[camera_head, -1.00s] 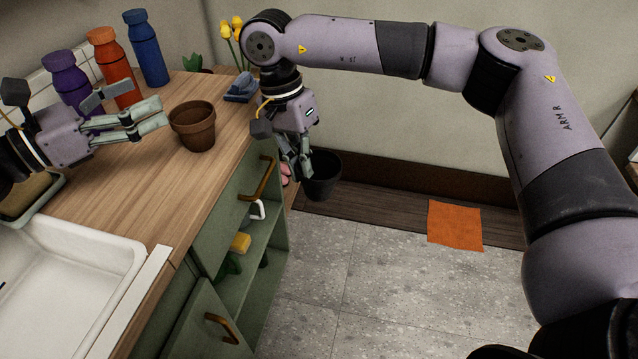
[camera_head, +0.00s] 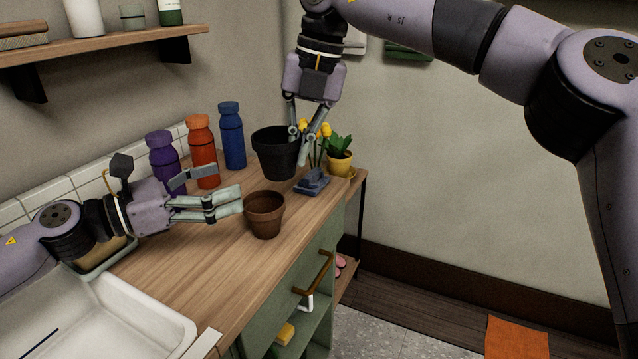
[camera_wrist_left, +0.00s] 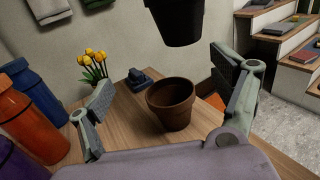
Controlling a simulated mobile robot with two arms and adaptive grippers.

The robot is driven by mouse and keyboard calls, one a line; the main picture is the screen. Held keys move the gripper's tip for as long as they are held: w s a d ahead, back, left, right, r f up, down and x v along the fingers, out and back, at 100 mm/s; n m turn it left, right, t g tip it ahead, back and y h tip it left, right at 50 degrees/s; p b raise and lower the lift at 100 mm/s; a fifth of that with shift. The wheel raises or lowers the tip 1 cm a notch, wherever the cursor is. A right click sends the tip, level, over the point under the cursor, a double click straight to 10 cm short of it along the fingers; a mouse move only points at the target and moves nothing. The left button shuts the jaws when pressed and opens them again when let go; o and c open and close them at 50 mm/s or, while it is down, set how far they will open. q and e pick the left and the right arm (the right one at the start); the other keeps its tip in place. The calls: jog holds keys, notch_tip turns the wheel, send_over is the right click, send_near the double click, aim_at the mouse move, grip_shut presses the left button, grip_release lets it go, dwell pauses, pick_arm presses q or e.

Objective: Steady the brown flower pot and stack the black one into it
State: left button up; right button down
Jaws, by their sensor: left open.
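The brown flower pot (camera_head: 265,216) stands upright and empty on the wooden counter. My left gripper (camera_head: 228,193) is open just left of it; in the left wrist view the brown pot (camera_wrist_left: 170,108) shows beyond and between the spread fingers. My right gripper (camera_head: 299,150) is shut on the rim of the black pot (camera_head: 275,155) at its right side, with the pot roughly upright. In the left wrist view the black pot (camera_wrist_left: 176,20) hangs in the air above and behind the brown pot, its top cut off.
Purple (camera_head: 162,160), red (camera_head: 203,152) and blue (camera_head: 232,137) bottles stand along the wall behind my left gripper. A blue-grey object (camera_head: 312,183) and a yellow potted plant (camera_head: 340,163) are at the counter's far end. A white sink (camera_head: 150,325) is at front left.

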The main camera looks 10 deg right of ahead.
pick_arm(q)
send_near(281, 204)
jog(key=x, duration=0.6)
jog(key=shift+w+d, duration=0.2)
pick_arm(e)
jog(key=a+r+m+t+h, duration=0.1)
jog(key=a+r+m, duration=0.3)
jog(key=r+m, duration=0.5)
jog(key=shift+a+r+m+t, duration=0.25)
jog(key=shift+r+m+t, duration=0.05)
jog(key=shift+r, duration=0.6)
pick_arm(q)
jog(key=shift+c, duration=0.4)
jog(key=c, duration=1)
jog(key=shift+c, duration=0.2)
